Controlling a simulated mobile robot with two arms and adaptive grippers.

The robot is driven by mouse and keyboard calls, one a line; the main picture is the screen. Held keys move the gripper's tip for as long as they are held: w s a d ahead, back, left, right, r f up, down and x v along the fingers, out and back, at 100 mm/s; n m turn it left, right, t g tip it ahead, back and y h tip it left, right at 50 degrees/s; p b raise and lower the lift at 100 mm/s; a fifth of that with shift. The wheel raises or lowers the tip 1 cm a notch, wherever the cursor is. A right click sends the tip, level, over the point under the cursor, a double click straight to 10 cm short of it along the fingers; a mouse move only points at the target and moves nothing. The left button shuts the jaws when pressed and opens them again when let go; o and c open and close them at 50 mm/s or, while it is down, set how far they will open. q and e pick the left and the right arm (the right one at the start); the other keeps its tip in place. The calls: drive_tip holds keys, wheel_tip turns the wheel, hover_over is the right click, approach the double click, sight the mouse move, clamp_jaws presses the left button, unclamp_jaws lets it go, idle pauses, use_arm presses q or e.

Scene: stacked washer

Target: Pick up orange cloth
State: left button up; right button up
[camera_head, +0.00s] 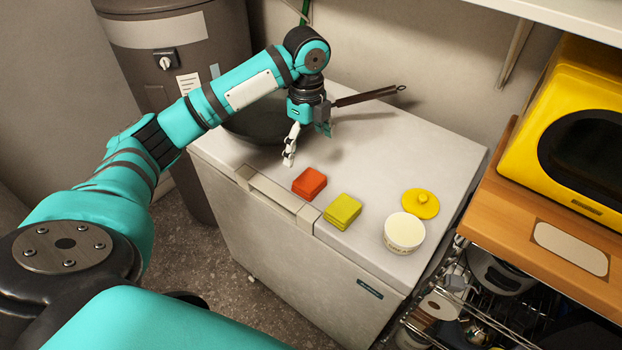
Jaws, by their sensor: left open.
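The orange cloth (310,183) is a small folded square, red-orange. It lies flat on the white top of the chest freezer (440,165), near the front edge by the handle. My left gripper (289,158) is open and points down above the freezer top, to the left of and behind the cloth. It is apart from the cloth, and nothing shows between its fingers. My right gripper is not in view.
A yellow-green folded cloth (342,211) lies right of the orange one. A white tub (404,232) and its yellow lid (420,203) stand further right. A dark pan (256,125) with a long handle (368,96) is behind my gripper. A yellow microwave (565,135) stands at right.

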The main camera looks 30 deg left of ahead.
use_arm(q)
approach(309, 179)
drive_tip(key=shift+s+d+f+p, duration=0.2)
drive_tip(key=shift+s+f+p, duration=0.1)
drive_tip(key=shift+s+f, duration=0.25)
drive_tip(key=shift+w+f, duration=0.15)
drive_tip(key=shift+f, duration=0.7)
wheel_tip(309, 179, down, 2)
drive_tip(key=shift+f+p, duration=0.2)
drive_tip(key=shift+p, duration=0.1)
drive_tip(key=shift+f, duration=0.2)
drive_tip(key=f, duration=0.1)
drive_tip(key=f+p, duration=0.1)
drive_tip(key=f, duration=0.1)
drive_tip(key=shift+w+a+f, duration=0.15)
drive_tip(key=shift+w+f, duration=0.2)
drive_tip(key=shift+f, duration=0.6)
drive_tip(key=c, duration=1.1)
drive_tip(key=shift+c, duration=0.2)
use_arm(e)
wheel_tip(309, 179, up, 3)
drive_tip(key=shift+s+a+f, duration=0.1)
